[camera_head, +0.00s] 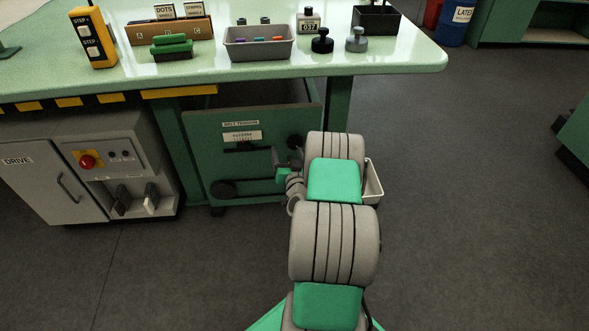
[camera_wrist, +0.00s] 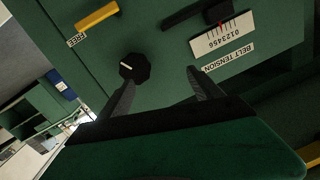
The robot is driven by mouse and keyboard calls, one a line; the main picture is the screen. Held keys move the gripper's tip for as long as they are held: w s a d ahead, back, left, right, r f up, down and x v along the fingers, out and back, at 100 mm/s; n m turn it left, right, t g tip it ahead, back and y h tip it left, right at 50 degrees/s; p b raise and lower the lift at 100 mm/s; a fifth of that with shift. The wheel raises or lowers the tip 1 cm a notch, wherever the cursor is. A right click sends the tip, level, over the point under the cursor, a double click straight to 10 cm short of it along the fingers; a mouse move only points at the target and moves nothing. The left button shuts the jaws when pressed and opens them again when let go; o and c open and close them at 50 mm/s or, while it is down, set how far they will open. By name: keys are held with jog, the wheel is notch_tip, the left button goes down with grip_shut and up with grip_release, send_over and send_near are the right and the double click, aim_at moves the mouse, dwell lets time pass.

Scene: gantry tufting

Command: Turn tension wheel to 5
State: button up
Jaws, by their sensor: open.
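In the wrist view a black lobed knob (camera_wrist: 134,67) with a white line, apparently the tension wheel, sits on the green panel. It also shows in the head view (camera_head: 295,141), right of the scale. The white scale (camera_wrist: 223,40) appears turned over in the wrist view, with a red pointer (camera_wrist: 220,23) near its middle; I cannot tell the exact digit. A "BELT TENSION" label (camera_wrist: 228,57) lies beside it. My gripper (camera_wrist: 160,78) is open and empty. One fingertip is close to the knob, the other toward the scale; the knob is not between them. Contact is unclear.
A yellow handle (camera_wrist: 97,15) with a "FREE" label (camera_wrist: 75,40) is near the knob. In the head view a black round part (camera_head: 223,188) is low on the panel. The tabletop (camera_head: 420,58) overhangs it.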

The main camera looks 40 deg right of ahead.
aim_at(295, 145)
notch_tip(295, 145, down, 3)
jog(key=s+d+m+h, duration=0.2)
jog(key=d, duration=0.1)
jog(key=shift+n, duration=0.3)
jog(key=x, duration=0.7)
jog(key=shift+r, duration=0.15)
jog(key=shift+a, duration=0.1)
jog(key=c, duration=1.3)
jog(key=shift+c, duration=0.4)
